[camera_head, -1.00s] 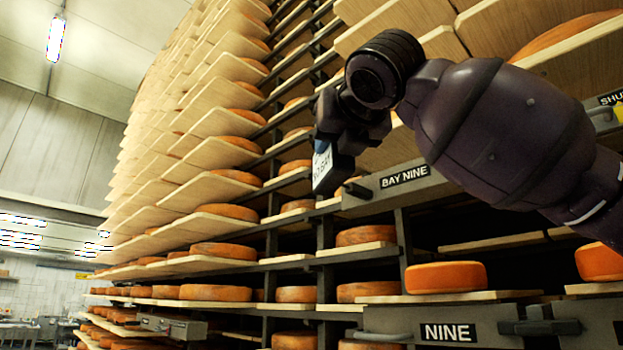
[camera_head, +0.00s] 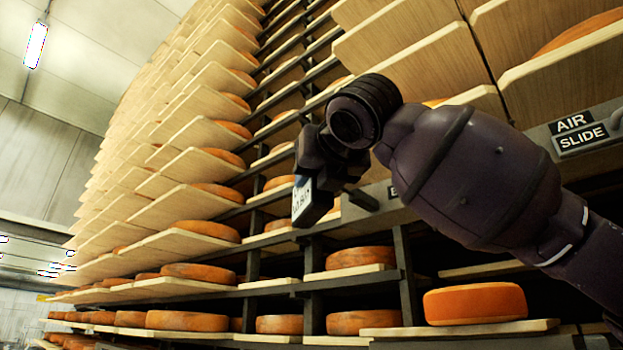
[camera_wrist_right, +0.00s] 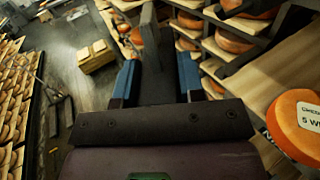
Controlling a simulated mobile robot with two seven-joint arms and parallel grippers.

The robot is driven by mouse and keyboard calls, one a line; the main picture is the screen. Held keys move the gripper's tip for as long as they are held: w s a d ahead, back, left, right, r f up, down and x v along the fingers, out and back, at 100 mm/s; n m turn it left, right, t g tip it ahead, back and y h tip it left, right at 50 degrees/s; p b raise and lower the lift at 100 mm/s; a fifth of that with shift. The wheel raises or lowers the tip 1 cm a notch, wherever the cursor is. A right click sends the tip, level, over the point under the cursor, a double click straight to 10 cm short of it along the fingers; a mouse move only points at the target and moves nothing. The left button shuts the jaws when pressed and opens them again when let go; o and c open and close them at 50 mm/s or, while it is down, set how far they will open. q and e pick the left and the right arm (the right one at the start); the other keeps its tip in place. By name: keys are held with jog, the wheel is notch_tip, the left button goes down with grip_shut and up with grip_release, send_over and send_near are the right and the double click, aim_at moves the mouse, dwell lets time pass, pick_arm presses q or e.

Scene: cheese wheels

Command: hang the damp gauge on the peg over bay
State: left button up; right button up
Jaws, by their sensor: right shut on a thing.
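My right gripper (camera_head: 312,160) reaches in from the right in the head view and is shut on the damp gauge (camera_head: 302,200), a dark piece with a white printed face. In the right wrist view, the blue-padded fingers (camera_wrist_right: 157,80) stand either side of a dark upright piece (camera_wrist_right: 152,55), which looks like the gauge. A dark peg (camera_head: 362,200) sticks out from the grey rail, just right of the gauge, with a visible gap in the picture. The bay sign beside the peg is mostly hidden behind my right arm; only its first letter shows. My left gripper is not in view.
Tall racks of wooden boards (camera_head: 405,60) with orange cheese wheels (camera_head: 476,303) fill the middle and right. An "AIR SLIDE" sign (camera_head: 583,133) is on the right rail. In the wrist view, a labelled wheel (camera_wrist_right: 298,125) lies right and open floor (camera_wrist_right: 85,95) left.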

jog(key=shift+w+d, duration=0.4)
jog(key=shift+w, duration=0.1)
jog(key=w+d+f, duration=0.1)
jog(key=w+d, duration=0.3)
jog(key=w, duration=0.2)
jog(key=shift+w+d+f, duration=0.35)
jog(key=shift+d+f, duration=0.05)
dwell(0.7)
jog(key=shift+f, duration=0.1)
dwell(0.5)
jog(key=o, duration=1.1)
jog(key=shift+s+d, duration=0.1)
